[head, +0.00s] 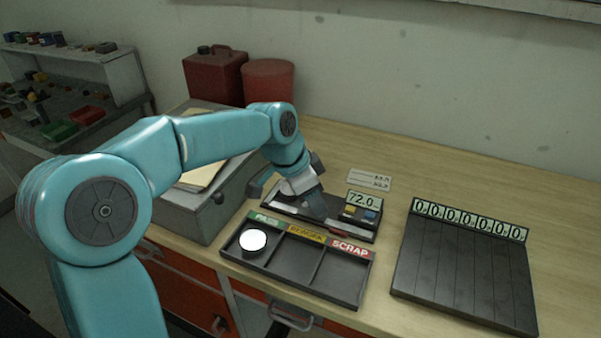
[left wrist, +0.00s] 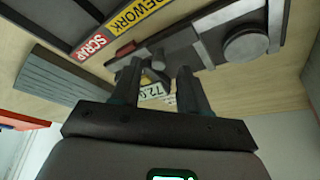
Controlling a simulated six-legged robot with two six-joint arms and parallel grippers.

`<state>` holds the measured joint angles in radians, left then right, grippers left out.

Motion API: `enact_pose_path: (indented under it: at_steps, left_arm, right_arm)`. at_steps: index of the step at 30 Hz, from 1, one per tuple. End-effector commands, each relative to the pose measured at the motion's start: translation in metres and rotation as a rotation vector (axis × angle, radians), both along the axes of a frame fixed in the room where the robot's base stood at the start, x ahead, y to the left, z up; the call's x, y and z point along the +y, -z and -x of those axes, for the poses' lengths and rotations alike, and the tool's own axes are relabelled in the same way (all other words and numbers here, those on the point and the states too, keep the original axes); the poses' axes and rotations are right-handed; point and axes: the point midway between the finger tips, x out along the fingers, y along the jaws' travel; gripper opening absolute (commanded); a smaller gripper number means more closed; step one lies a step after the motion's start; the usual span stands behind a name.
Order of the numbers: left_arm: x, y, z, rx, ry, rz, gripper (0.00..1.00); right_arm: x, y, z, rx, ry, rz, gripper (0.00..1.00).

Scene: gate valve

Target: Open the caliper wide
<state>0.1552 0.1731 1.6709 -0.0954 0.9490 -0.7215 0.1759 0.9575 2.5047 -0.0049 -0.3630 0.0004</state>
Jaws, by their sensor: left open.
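The caliper is a dark bench gauge (head: 345,224) behind the compartment tray, with a display (head: 362,204) reading 72.0. My left gripper (head: 289,197) is low over the caliper's left part, pointing down and covering much of it. In the left wrist view my left gripper (left wrist: 158,75) has its two fingers apart, with part of the caliper and its display (left wrist: 152,91) showing between and beyond them.
The compartment tray (head: 300,263), labelled REWORK and SCRAP, holds a white-topped round part (head: 252,241) at left. A slatted rack (head: 468,265) with zero displays stands right. A grey box (head: 208,218) and red containers (head: 268,82) are at left.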

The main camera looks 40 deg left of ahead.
Motion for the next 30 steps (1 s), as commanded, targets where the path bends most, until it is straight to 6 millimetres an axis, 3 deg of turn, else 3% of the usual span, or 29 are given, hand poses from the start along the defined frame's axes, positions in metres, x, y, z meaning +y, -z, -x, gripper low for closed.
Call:
enact_pose_path:
  at_steps: [9, 15, 21, 30]
  left_arm:
    - [0.016, -0.079, 0.027, -0.007, -0.001, -0.002, 0.44]
    - [0.024, -0.118, 0.041, -0.004, -0.001, -0.001, 0.44]
    - [0.028, -0.135, 0.047, 0.000, 0.001, 0.000, 0.44]
    - [0.028, -0.136, 0.048, 0.000, 0.001, 0.000, 0.44]
  right_arm:
    - [0.000, -0.005, 0.000, 0.000, 0.000, 0.000, 0.44]
    - [0.000, -0.009, 0.000, 0.000, 0.000, 0.000, 0.44]
    - [0.000, -0.011, 0.000, 0.000, 0.000, 0.000, 0.44]
    - [0.000, -0.011, 0.000, 0.000, 0.000, 0.000, 0.44]
